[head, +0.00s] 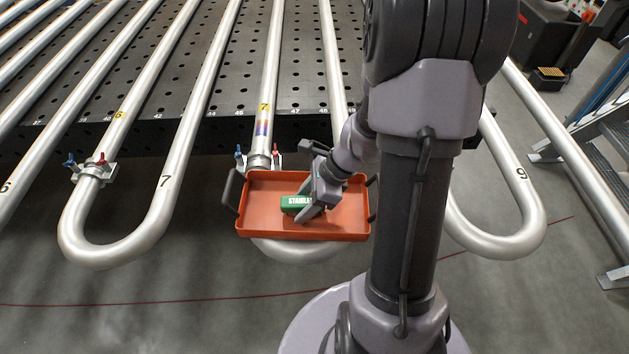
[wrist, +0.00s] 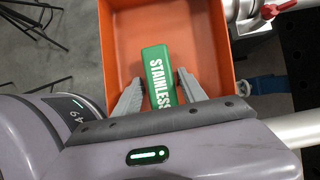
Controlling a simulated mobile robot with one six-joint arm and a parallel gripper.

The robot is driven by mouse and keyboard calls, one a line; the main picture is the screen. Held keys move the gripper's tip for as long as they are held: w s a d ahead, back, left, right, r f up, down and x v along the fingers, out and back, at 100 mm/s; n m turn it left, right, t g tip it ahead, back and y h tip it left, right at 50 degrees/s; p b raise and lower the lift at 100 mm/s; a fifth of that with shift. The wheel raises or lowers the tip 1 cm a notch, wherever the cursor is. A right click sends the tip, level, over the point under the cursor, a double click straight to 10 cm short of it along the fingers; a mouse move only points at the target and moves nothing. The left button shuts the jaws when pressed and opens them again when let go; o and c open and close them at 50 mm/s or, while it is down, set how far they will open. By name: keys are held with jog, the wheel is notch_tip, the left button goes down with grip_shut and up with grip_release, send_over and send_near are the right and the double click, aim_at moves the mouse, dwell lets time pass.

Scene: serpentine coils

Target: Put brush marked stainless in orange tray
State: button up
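The brush marked STAINLESS, a green block with white lettering (head: 295,203), lies inside the orange tray (head: 265,227), near its middle. The wrist view shows the brush (wrist: 160,75) over the tray floor, with its near end hidden by my gripper's body. My gripper (head: 312,210) reaches down into the tray at the brush. In the wrist view my gripper (wrist: 159,77) has one finger on each side of the brush, with a narrow gap visible on both sides, so it looks open. The orange tray also shows in the wrist view (wrist: 118,40).
The tray has dark side handles (head: 232,190) and sits over a bend of the silver pipe coil (head: 290,250). Clamps with red and blue levers (head: 258,160) stand just behind it. A black perforated table (head: 290,60) lies beyond. Bare floor is in front.

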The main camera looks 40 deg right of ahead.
jog(key=w+p+v, duration=0.1)
jog(key=p+v, duration=0.6)
jog(key=v, duration=1)
jog(key=s+a+r+n+t+h, duration=0.15)
jog(key=s+a+r+n, duration=0.25)
jog(key=a+r+n, duration=0.5)
jog(key=s+a+r+n+t+h, duration=0.1)
jog(key=s+a+r+n+h, duration=0.15)
jog(key=a+r+n, duration=0.65)
jog(key=a+f+n+y+b, duration=0.1)
jog(key=a+f+n+b, duration=0.1)
jog(key=f+b, duration=1)
notch_tip(320, 180, down, 3)
jog(key=shift+s+a+r, duration=0.2)
jog(key=shift+s+a, duration=0.3)
jog(key=shift+a, duration=0.3)
